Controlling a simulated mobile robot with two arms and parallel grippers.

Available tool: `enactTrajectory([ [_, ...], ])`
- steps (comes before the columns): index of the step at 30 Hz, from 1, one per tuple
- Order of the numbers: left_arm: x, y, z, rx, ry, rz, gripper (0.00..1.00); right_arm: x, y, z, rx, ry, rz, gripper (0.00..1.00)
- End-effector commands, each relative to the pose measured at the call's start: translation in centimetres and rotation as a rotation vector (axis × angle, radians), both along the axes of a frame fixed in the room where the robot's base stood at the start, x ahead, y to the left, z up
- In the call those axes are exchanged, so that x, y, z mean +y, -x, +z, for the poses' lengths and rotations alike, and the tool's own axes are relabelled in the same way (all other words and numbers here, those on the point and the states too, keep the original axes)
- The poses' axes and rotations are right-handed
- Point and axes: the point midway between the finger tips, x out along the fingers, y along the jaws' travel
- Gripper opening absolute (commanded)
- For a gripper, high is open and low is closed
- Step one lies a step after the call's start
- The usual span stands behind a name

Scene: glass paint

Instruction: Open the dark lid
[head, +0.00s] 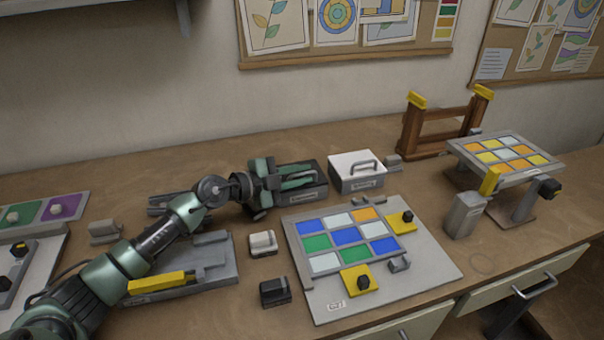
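A dark box (312,194) with a dark lid stands at the back middle of the bench, with a small label on its front. The lid appears to be down, though my gripper covers much of it. My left gripper (280,183) is at the left side of the dark box and overlaps its top. I cannot tell whether its fingers touch the lid or hold a handle. My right gripper is not in view.
A white-lidded box (357,172) with a grey handle stands close to the right of the dark box. A coloured tile panel (437,277) lies in front. A wooden frame (438,131) and a tilted tile stand (512,152) are at the right.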

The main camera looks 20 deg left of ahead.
Motion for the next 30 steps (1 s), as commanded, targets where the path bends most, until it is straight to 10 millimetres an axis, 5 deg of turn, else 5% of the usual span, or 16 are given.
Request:
enactTrajectory([
  [9, -0.29, -0.33, -0.09, 0.0, -0.002, -0.001, 0.18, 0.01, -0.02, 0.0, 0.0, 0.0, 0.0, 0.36],
  [12, -0.29, -0.32, -0.09, 0.0, -0.002, -0.001, 0.0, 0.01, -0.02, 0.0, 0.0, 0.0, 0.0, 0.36],
  [30, -0.26, -0.3, -0.13, 0.0, -0.003, -0.002, 0.0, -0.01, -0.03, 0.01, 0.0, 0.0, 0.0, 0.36],
])
